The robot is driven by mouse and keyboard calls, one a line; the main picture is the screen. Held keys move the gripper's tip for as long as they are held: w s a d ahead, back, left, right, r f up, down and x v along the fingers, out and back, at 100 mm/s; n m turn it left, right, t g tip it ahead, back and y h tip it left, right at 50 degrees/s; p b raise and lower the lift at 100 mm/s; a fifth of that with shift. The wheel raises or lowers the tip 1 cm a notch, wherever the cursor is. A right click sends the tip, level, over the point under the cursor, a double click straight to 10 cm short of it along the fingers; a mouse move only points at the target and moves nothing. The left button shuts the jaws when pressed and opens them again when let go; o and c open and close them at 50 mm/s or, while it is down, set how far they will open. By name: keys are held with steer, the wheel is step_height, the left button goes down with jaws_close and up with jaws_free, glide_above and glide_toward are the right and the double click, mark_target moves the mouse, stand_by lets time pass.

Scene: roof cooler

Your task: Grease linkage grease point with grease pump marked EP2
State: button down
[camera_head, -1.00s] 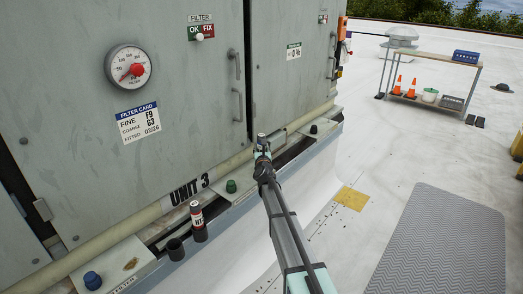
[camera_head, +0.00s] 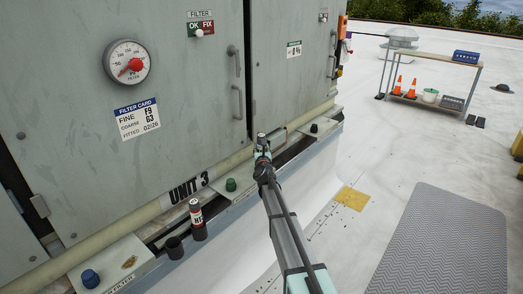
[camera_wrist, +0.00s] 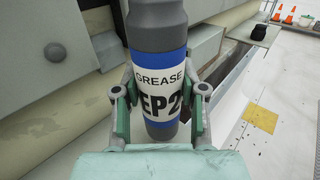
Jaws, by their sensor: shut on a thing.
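My gripper (camera_wrist: 160,112) is shut around the grease pump marked EP2 (camera_wrist: 157,60), a grey cylinder with a blue-banded white label reading GREASE EP2. Its upper end runs out of the wrist view. In the head view my gripper (camera_head: 263,153) is over the ledge of the grey unit, with the pump's grey top (camera_head: 261,138) showing above it.
A red-labelled canister (camera_head: 197,220) stands beside an empty dark holder (camera_head: 174,248) on the ledge. The cabinet doors have a gauge (camera_head: 127,62) and handles (camera_head: 237,103). A grey mat (camera_head: 440,245), a yellow patch (camera_head: 350,199) and a far table (camera_head: 435,58) are on the right.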

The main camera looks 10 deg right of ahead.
mark_target(261, 135)
steer(key=shift+r+p, duration=0.55)
steer(key=shift+r, duration=0.1)
steer(key=shift+r+p, duration=2.55)
steer(key=shift+r, duration=0.9)
